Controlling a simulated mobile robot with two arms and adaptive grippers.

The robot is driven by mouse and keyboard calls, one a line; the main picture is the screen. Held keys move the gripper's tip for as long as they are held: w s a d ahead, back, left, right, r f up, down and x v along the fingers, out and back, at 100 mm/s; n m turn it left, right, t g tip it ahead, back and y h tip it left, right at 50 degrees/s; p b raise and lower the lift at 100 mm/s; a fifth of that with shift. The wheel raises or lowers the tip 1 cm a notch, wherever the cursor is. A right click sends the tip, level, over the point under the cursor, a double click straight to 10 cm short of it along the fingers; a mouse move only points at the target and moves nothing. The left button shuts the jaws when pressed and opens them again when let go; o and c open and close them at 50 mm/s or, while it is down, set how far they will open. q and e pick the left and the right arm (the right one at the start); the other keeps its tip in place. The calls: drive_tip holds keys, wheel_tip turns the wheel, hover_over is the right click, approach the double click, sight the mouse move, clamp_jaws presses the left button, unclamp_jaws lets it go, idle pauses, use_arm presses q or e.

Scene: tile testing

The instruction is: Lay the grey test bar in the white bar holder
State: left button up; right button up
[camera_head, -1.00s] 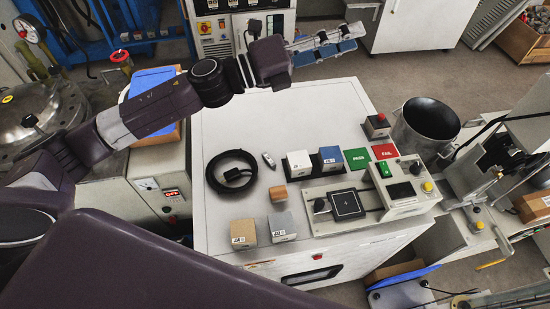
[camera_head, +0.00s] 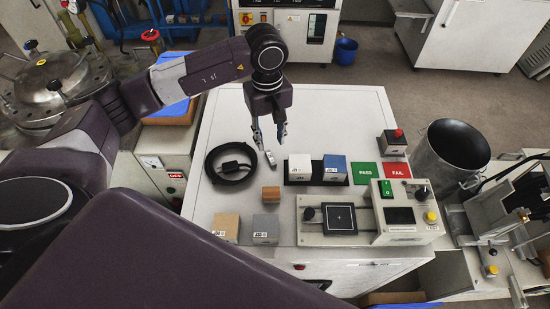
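My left gripper (camera_head: 270,141) points down over the back left of the white bench (camera_head: 225,120). Its two fingers are apart with nothing seen between them. A small silvery-grey piece (camera_head: 271,160) lies just below the fingertips, near a black cable coil (camera_head: 210,166); I cannot tell whether it is the grey test bar. I cannot make out a clear white bar holder. A grey block (camera_head: 266,226) stands at the front. My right gripper is not in view.
A tan block (camera_head: 226,225) and small wooden block (camera_head: 270,193) are nearby. A tester with a black plate (camera_head: 341,218) fills the front right. Green PASS (camera_head: 365,173) and red FAIL (camera_head: 398,171) pads lie right. A metal bin (camera_head: 440,155) stands beyond. The back of the bench is clear.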

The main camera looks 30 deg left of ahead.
sight(271, 157)
use_arm(q)
drive_tip(key=shift+a+f, duration=0.2)
drive_tip(key=shift+a, duration=0.1)
drive_tip(key=f+p, duration=0.1)
drive_tip(key=f, duration=0.2)
drive_tip(key=f+p, duration=0.1)
drive_tip(key=f, duration=0.2)
drive_tip(key=shift+w+d+f, duration=0.1)
drive_tip(key=shift+d+f, duration=0.05)
drive_tip(key=shift+d, duration=0.05)
drive_tip(key=shift+f, duration=0.55)
clamp_jaws()
